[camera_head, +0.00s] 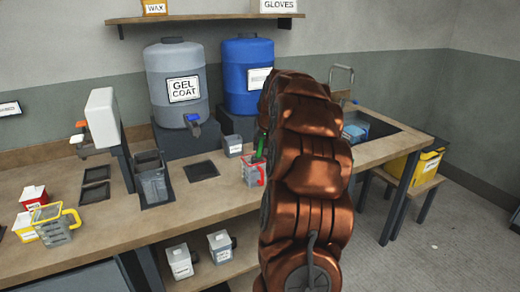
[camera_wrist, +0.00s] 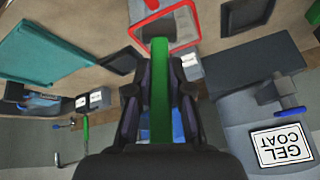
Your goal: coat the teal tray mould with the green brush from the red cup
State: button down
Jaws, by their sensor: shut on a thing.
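My gripper (camera_wrist: 159,92) is shut on the green brush (camera_wrist: 160,70), whose handle runs up between the fingers in the wrist view. The red cup (camera_wrist: 172,46), with a red rim and pale inside, is at the top of that view, beyond the brush. In the head view, the brush (camera_head: 259,147) stands slightly tilted at the mouth of the red cup (camera_head: 252,176). How deep its bristles sit cannot be told. The teal tray mould (camera_wrist: 60,55) lies on the bench at the left of the wrist view. My arm hides the gripper in the head view.
A grey cup (camera_head: 233,146) is just behind the red cup. A yellow jug (camera_head: 68,215) and small boxes are at left; a yellow bin (camera_head: 424,166) is at right.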

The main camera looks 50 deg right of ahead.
notch_tip(320, 180, up, 8)
jog(key=s+p, duration=0.1)
jog(key=shift+s+f, duration=0.2)
jog(key=shift+s, duration=0.1)
dwell(0.6)
jog(key=shift+d, duration=0.15)
jog(key=shift+r, duration=0.1)
dwell(0.4)
notch_tip(320, 180, up, 5)
jog(key=shift+f+p, duration=0.1)
jog(key=shift+p, duration=0.85)
